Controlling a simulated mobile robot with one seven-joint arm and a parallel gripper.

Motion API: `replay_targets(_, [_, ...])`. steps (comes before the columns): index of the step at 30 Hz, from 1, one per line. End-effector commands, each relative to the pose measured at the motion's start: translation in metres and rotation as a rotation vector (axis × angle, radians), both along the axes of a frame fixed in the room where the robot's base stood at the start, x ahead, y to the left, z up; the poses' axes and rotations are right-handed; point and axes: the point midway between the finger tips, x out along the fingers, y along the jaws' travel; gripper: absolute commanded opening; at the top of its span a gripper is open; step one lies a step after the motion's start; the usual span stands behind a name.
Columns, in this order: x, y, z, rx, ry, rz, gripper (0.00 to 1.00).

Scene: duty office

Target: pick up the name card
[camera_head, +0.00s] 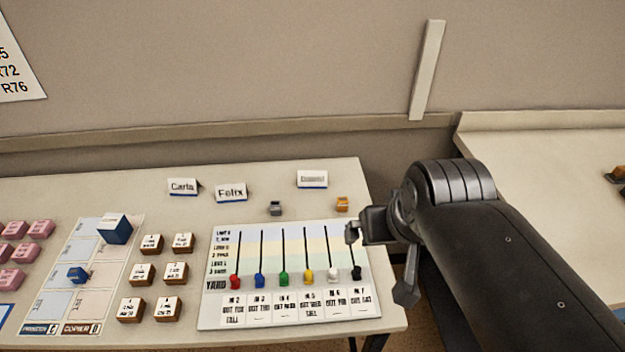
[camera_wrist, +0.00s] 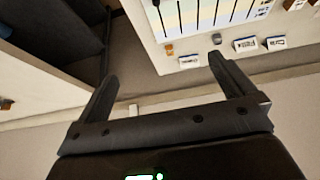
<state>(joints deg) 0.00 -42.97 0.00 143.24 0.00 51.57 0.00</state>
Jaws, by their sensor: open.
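Three white name cards stand near the back of the table. One reads Carla (camera_head: 183,187), one reads Felix (camera_head: 231,192), and the rightmost card (camera_head: 312,179) has text too blurred to read. In the wrist view they show as small white cards: the blurred one (camera_wrist: 189,61), Felix (camera_wrist: 246,44) and Carla (camera_wrist: 276,43). My gripper (camera_head: 352,232) is over the right end of the table, beside the chart board, apart from all the cards. In the wrist view its two fingers (camera_wrist: 165,75) are spread with nothing between them.
A chart board (camera_head: 220,321) with coloured sliders lies in front of the cards. A grey clip-like object (camera_head: 276,208) and an orange one (camera_head: 342,204) sit between. Wooden blocks (camera_head: 152,243), pink blocks (camera_head: 41,229) and a blue box (camera_head: 114,230) lie left. A wall stands behind the table.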

Motion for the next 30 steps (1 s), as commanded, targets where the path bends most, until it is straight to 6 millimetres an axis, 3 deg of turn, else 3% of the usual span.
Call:
replay_targets(7, [0.002,0.0,0.0,0.001,-0.001,-0.004,1.0])
replay_targets(11, [0.019,0.004,-0.002,0.014,-0.019,-0.047,1.0])
replay_targets(20, [0.116,0.027,-0.022,0.156,-0.142,-0.279,1.0])
replay_targets(30, [0.22,0.065,-0.065,0.471,-0.259,-0.528,1.0])
